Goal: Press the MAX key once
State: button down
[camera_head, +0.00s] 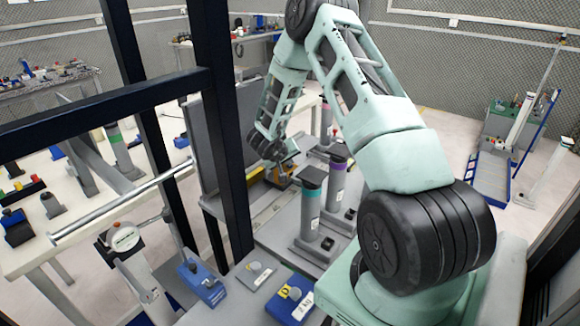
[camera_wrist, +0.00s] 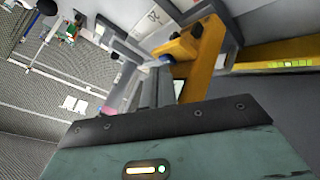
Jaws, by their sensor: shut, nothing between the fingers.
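I cannot make out a key marked MAX in either view. A yellow-orange device (camera_head: 279,178) stands behind the posts on the grey bench in the head view. In the wrist view its yellow bracket (camera_wrist: 197,62) is close in front of my gripper. My gripper (camera_head: 290,158) is at the end of the arm, just above or beside the yellow device, small and partly hidden in the head view. In the wrist view the grey fingers (camera_wrist: 154,88) are together with nothing held. I cannot tell whether they touch the device.
Posts with a teal band (camera_head: 310,200) and a purple band (camera_head: 337,172) stand in front of the device. A blue block (camera_head: 290,298) lies nearer. Dark frame uprights (camera_head: 218,120) stand left of the arm. In the wrist view a yellow bar with lit green segments (camera_wrist: 291,64) lies right.

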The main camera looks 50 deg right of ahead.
jog(key=shift+f, duration=0.2)
jog(key=shift+r, duration=0.1)
dwell(0.4)
jog(key=shift+r+p, duration=0.7)
jog(key=shift+p, duration=0.35)
notch_tip(320, 180, up, 5)
jog(key=p, duration=0.5)
jog(key=shift+r+p, duration=0.1)
jog(key=shift+p, duration=0.2)
